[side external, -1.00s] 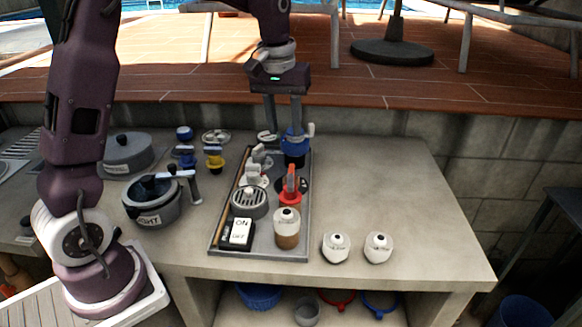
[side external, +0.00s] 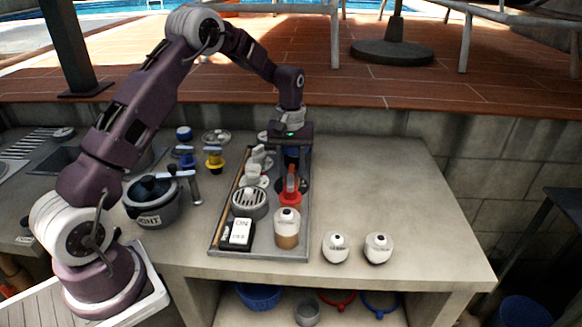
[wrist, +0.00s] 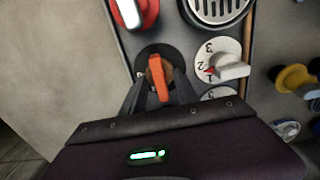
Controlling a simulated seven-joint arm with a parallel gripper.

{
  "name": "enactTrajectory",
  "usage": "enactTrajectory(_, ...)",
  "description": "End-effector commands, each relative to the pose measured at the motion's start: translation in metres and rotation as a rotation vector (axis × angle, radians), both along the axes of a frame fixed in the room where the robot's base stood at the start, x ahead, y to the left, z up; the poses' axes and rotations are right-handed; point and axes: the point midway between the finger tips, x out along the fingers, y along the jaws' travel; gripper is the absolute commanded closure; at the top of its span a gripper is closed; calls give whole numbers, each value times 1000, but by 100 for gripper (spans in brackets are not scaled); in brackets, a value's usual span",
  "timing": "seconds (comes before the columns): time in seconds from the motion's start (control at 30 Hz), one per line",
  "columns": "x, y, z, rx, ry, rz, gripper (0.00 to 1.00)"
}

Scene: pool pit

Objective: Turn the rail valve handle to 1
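An orange handle (wrist: 158,80) stands on a dark round base in the wrist view, seen almost end on. My gripper (wrist: 160,88) is around it, with one finger on each side; it looks open, with small gaps beside the handle. In the side view my gripper (side external: 295,168) points down over the back right of the grey tray, and its fingers hide most of this valve. Beside it is a white dial (wrist: 204,56) marked 3, 2 and 1, with a white lever (wrist: 232,68) and a red pointer mark near 2 and 1.
A red valve (side external: 290,198) stands just in front of my gripper. A grey slotted drain (side external: 249,202), an on/off switch (side external: 237,234) and a bottle (side external: 287,228) share the tray (side external: 262,252).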

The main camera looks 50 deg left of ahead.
Motion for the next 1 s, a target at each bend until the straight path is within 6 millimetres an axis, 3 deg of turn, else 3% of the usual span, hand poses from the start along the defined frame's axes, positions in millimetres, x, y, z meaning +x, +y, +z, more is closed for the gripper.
enactTrajectory(0.03,0,0,0,0,0,0,73)
enactTrajectory(0.17,0,0,0,0,0,0,99)
enactTrajectory(0.2,0,0,0,0,0,0,100)
enactTrajectory(0.57,0,0,1,1,1,-43,100)
enactTrajectory(1.0,0,0,1,-1,1,-383,100)
